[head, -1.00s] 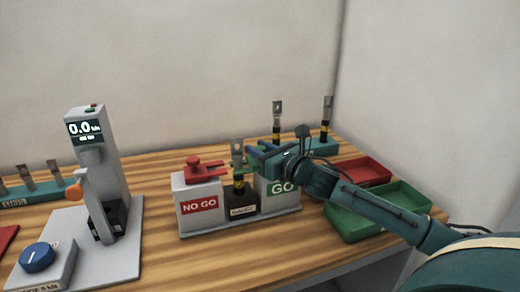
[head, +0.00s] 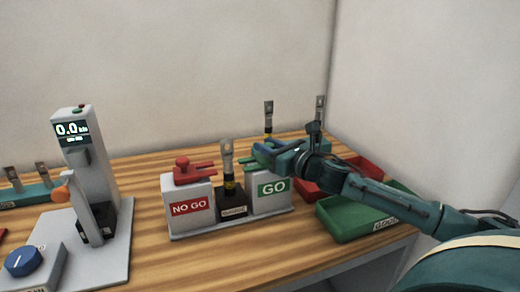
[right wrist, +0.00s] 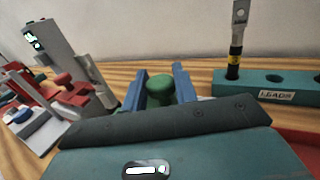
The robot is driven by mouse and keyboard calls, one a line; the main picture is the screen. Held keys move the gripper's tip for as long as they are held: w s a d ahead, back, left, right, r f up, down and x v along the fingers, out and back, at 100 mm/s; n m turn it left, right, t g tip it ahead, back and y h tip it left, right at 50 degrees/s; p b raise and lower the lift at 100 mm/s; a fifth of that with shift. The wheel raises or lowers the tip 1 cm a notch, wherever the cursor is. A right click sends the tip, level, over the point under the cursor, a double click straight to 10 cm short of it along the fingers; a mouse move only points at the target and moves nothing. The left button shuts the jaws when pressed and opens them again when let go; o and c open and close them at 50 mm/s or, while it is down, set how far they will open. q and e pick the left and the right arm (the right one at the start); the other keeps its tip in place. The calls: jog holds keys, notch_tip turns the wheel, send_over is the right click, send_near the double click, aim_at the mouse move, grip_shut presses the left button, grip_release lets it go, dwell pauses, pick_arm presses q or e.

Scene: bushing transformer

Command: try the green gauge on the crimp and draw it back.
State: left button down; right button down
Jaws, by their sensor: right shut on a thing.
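The lead with the crimp (head: 228,162) stands upright in a black holder (head: 232,202) between the NO GO block (head: 190,208) and the GO block (head: 271,193). My right gripper (head: 262,154) is shut on the green gauge (head: 252,163), just above the GO block. The gauge's prongs point left toward the crimp, with a small gap between them. In the right wrist view the gauge's green knob (right wrist: 160,90) sits between the two blue fingers. The red gauge (head: 190,171) rests on the NO GO block. My left gripper is not in view.
The teal leads rack (right wrist: 275,84) stands behind, with upright leads. A green tray (head: 340,232) and a red tray (head: 366,166) lie at the right, near my right arm. A press with a display (head: 75,150) stands at the left.

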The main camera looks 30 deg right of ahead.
jog(key=shift+d, duration=0.15)
jog(key=c, duration=1.2)
grip_release()
jog(key=shift+d, duration=0.2)
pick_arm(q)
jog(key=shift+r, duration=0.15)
pick_arm(e)
jog(key=shift+o, duration=0.2)
jog(key=shift+a, duration=0.1)
jog(key=shift+s+f, duration=0.15)
jog(key=shift+s, duration=0.35)
jog(key=shift+s+b, duration=0.6)
jog(key=shift+s, duration=0.25)
jog(key=shift+s+d, duration=0.25)
jog(key=shift+s, duration=0.1)
pick_arm(q)
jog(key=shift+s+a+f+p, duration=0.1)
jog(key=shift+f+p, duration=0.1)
jog(key=shift+p, duration=0.55)
pick_arm(e)
jog(key=s+d, duration=0.1)
jog(key=s, duration=0.8)
jog(key=shift+s+d+r, duration=0.2)
jog(key=shift+s+d, duration=0.1)
jog(key=shift+s, duration=0.05)
